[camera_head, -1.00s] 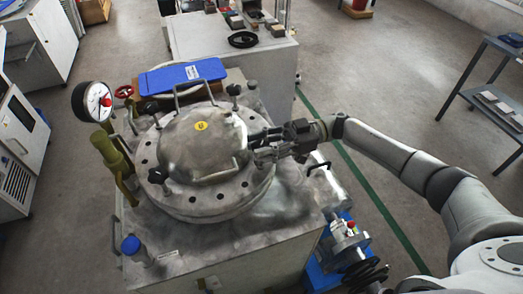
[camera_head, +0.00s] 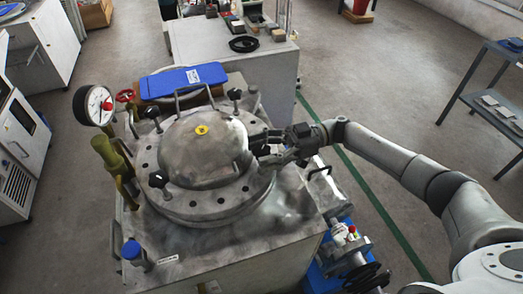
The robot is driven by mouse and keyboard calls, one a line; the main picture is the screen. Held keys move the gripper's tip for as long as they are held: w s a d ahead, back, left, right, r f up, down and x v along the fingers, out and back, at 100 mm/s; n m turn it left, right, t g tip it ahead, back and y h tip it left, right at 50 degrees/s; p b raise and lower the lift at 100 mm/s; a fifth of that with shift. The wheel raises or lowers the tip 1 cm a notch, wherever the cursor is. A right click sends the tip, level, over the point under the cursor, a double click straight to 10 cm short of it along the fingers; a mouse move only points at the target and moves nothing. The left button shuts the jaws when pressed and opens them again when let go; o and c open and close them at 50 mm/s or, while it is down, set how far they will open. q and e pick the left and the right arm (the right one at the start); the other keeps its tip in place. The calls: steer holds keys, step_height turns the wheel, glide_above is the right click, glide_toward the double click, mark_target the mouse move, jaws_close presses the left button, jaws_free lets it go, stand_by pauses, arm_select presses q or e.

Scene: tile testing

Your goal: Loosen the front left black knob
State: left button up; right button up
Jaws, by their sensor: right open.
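The front left black knob (camera_head: 157,180) sits on the left front of the round metal lid (camera_head: 190,152) of a pressure vessel. Other black knobs are at the lid's back left (camera_head: 153,110) and back right (camera_head: 234,94). My right gripper (camera_head: 261,148) reaches in from the right and is open at the lid's right edge. A dark part shows between its fingers, and I cannot tell whether they touch it. The gripper is across the lid from the front left knob. My left gripper is not in view.
A pressure gauge (camera_head: 94,105) and a yellow-green valve (camera_head: 108,152) stand left of the vessel. A blue case (camera_head: 183,80) lies behind the lid. A metal handle (camera_head: 193,93) arches at the lid's back.

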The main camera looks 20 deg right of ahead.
steer(key=d, duration=1.1)
steer(key=shift+w+d, duration=0.3)
steer(key=shift+d, duration=0.1)
